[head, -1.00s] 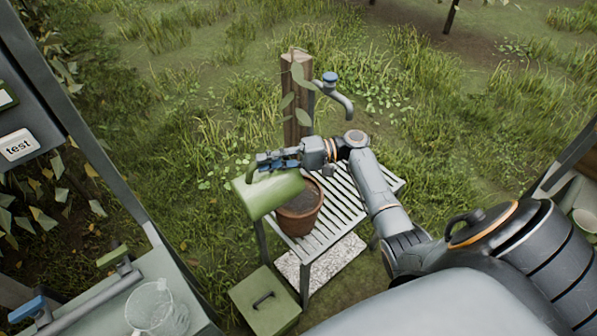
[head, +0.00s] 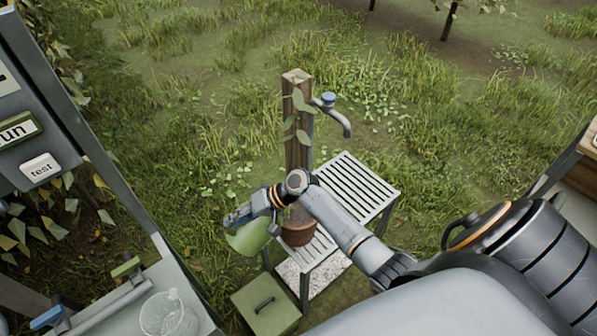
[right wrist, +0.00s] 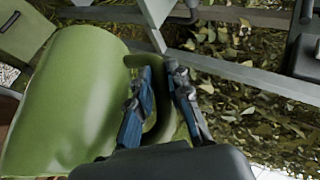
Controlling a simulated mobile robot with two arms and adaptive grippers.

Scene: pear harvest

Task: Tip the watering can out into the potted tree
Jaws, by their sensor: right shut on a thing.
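The green watering can (head: 250,236) hangs in the air at the left front of the slatted stand in the head view. My right gripper (head: 238,217) is shut on its handle. In the right wrist view the can body (right wrist: 75,95) fills the left side, and the blue fingers of the right gripper (right wrist: 160,95) close around the handle loop. The brown pot (head: 297,234) of the potted tree stands on the stand, partly hidden behind my right arm and wrist. The can is beside the pot, on its left. I cannot see its spout or any water. My left gripper is not in view.
The slatted stand (head: 355,190) is bare at its back right. A tap (head: 335,110) on a wooden post (head: 297,150) rises behind it. A green box (head: 265,303) sits on the ground in front. A bench with a glass jar (head: 168,315) is at lower left.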

